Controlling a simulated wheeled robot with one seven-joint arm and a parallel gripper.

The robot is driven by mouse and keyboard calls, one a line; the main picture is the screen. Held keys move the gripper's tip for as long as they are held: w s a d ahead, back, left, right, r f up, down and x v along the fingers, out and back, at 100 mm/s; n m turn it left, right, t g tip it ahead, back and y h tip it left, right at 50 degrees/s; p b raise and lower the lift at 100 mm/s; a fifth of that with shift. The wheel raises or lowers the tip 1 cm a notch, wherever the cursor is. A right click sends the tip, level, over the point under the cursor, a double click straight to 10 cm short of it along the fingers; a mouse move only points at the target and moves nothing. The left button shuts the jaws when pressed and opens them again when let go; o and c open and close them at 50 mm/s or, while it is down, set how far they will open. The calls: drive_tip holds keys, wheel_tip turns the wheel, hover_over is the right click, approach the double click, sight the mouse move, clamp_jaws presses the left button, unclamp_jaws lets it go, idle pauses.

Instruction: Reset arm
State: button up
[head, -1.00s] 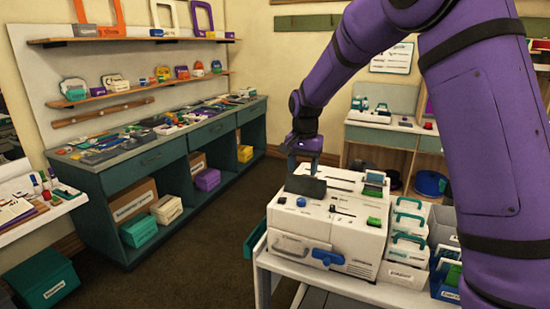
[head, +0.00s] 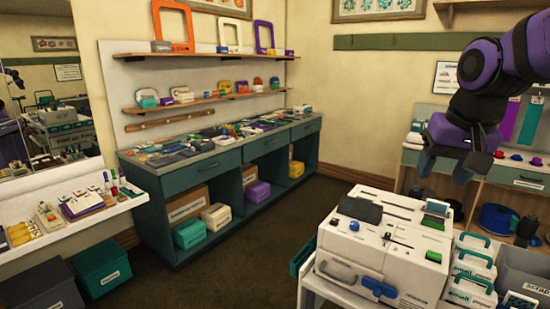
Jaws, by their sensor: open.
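My purple arm reaches in from the upper right of the head view. My gripper (head: 446,168) hangs in the air above and behind the white machine (head: 375,250), its dark blue fingers pointing down. The fingers are apart and nothing shows between them. The machine stands on a white table at the lower right, with a dark flap on top, a green block and a blue handle on its front.
White boxes with teal handles (head: 470,265) and a grey bin (head: 525,270) stand right of the machine. A teal cabinet (head: 215,185) with a cluttered top lines the left wall. A narrow shelf (head: 75,228) is at far left. Dark floor lies open between.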

drive_tip(key=s+d+f+n+t, duration=0.1)
drive_tip(key=s+n+t, duration=0.1)
drive_tip(key=s, duration=1.2)
drive_tip(key=shift+d+n+h, duration=0.2)
drive_tip(key=shift+n+h, duration=0.1)
drive_tip(key=shift+n, duration=0.1)
drive_tip(key=shift+s, duration=0.1)
